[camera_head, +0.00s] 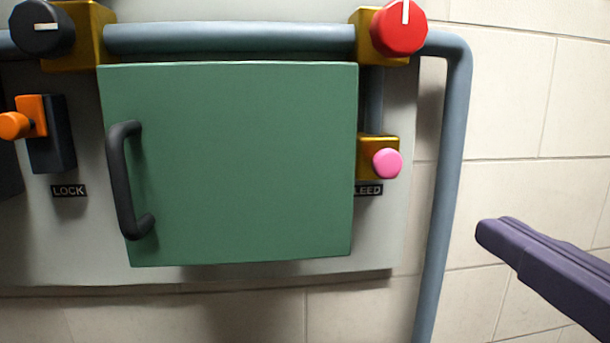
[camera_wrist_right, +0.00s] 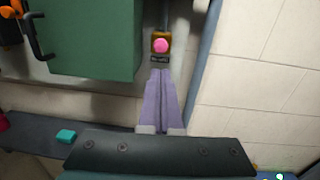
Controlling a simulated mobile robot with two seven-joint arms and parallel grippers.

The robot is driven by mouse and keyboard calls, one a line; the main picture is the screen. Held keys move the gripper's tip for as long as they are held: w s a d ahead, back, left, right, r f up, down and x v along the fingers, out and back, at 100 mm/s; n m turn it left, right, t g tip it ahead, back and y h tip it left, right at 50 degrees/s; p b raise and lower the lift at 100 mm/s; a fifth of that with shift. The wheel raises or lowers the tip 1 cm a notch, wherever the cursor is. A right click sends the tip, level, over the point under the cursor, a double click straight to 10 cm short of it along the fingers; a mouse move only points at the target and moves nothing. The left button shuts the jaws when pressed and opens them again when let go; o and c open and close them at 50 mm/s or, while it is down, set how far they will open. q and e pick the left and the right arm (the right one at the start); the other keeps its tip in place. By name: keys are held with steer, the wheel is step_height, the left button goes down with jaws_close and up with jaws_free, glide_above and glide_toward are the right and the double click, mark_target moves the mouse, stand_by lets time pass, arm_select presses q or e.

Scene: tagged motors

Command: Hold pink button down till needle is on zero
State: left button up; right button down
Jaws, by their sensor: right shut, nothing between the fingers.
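The pink button (camera_head: 387,163) sits on a small brass block to the right of the green door, above a partly covered label ending in "LEED". It also shows in the right wrist view (camera_wrist_right: 160,45), just beyond the fingertips. My right gripper (camera_head: 487,232) is shut and empty, to the right of and below the button in the head view, apart from it. Its purple fingers lie together in the right wrist view (camera_wrist_right: 160,75). No gauge needle is visible in either view. My left gripper is not in view.
The green door (camera_head: 230,160) has a black handle (camera_head: 125,180). A red knob (camera_head: 399,28) is above the button, and a black knob (camera_head: 42,27) is at the upper left. An orange lever (camera_head: 28,118) is by the LOCK label. A grey pipe (camera_head: 450,170) runs down right of the button.

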steer(key=b, duration=0.3)
glide_toward(390, 167)
steer(key=w+p, duration=0.1)
steer(key=w, duration=0.1)
steer(key=w+p, duration=0.2)
steer(key=w, duration=0.1)
steer(key=shift+w+a+r, duration=0.25)
steer(key=shift+w+r, duration=0.1)
steer(key=shift+r, duration=0.05)
steer(key=shift+w+f+p, duration=0.2)
steer(key=shift+w+p, duration=0.2)
steer(key=shift+w, duration=0.2)
